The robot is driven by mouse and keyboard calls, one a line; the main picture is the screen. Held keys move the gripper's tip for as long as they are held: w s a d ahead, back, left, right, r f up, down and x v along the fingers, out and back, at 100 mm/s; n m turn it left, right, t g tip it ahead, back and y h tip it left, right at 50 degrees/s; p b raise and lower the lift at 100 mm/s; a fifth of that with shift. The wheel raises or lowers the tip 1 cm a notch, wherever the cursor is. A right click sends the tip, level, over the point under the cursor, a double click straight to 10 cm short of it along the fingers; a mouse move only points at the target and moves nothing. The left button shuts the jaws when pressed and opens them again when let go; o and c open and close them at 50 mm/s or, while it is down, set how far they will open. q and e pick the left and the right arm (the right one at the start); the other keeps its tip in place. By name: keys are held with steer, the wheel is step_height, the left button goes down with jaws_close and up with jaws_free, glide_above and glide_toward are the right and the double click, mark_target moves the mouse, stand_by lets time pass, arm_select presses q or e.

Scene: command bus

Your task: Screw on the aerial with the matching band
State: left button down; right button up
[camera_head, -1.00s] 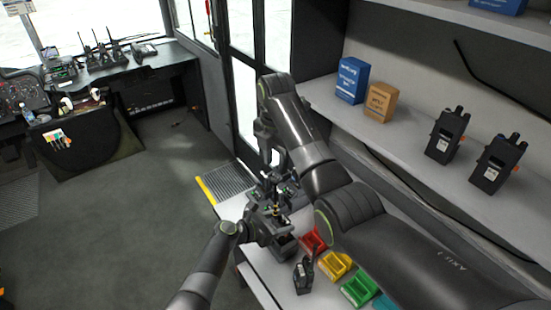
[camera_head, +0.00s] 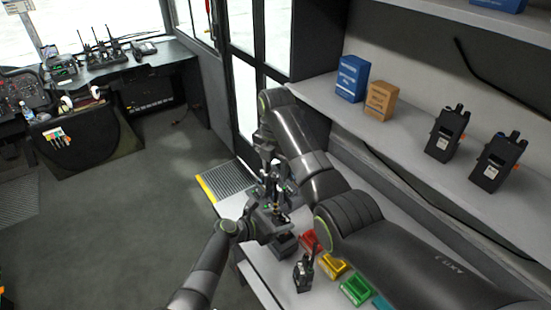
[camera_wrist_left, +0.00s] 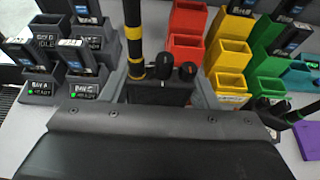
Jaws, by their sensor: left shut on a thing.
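A black radio with two knobs (camera_wrist_left: 165,92) is held upright by my left gripper (camera_head: 268,222), shut on it. A black aerial with yellow bands (camera_wrist_left: 135,45) stands upright at the radio's top left; its foot meets or nearly meets the radio's top, and I cannot tell whether it is threaded. Its upper end leaves the left wrist view. My right gripper (camera_head: 272,182) is just above my left one, over the aerial. Its fingertips are too small and dark to tell open from shut. A second radio (camera_head: 303,276) stands on the worktop with its own aerial.
The shelf (camera_head: 410,135) holds boxes and two radios.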

mark_target(275, 184)
step_height(275, 184, down, 8)
steer(key=shift+f, duration=0.1)
steer(key=shift+c, duration=0.5)
jaws_close()
